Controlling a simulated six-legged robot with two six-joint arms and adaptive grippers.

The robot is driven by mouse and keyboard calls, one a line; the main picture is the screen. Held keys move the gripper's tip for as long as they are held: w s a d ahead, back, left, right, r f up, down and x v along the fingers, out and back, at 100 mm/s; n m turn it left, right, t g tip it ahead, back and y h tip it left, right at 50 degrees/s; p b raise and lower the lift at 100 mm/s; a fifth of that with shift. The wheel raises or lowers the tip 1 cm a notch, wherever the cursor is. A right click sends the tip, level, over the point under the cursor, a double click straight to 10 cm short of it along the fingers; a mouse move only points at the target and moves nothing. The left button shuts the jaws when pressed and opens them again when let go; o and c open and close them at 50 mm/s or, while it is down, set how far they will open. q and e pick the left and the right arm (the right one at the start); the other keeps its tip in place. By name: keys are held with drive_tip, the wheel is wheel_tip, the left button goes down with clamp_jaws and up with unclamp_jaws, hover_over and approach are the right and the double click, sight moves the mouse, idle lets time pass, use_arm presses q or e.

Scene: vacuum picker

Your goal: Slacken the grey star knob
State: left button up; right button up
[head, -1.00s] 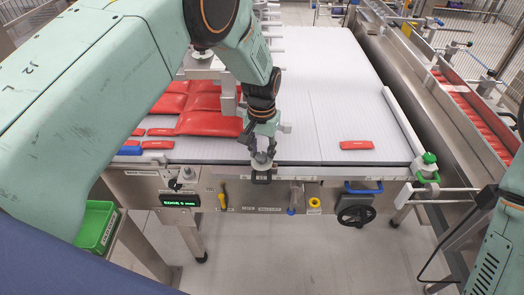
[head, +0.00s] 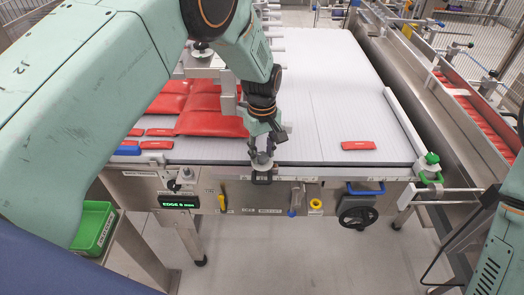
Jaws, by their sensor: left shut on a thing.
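The grey star knob (head: 262,164) sits on a dark block at the front edge of the machine's pale belt. My left gripper (head: 262,153) points down at it from above, with its dark fingers shut around the knob. The fingers and wrist hide much of the knob's upper part. My right arm shows only at the right edge, and its gripper is out of the picture.
Red pouches (head: 212,122) lie on the belt to the left, and a single red packet (head: 358,146) to the right.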

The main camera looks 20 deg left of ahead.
sight(262, 156)
use_arm(q)
drive_tip(key=n, duration=0.5)
drive_tip(key=shift+w+b, duration=0.1)
drive_tip(key=shift+b, duration=0.2)
drive_tip(key=shift+r+n, duration=0.1)
drive_tip(key=shift+n, duration=2.4)
drive_tip(key=o, duration=1.2)
drive_tip(key=shift+c, duration=0.2)
wheel_tip(262, 156, up, 12)
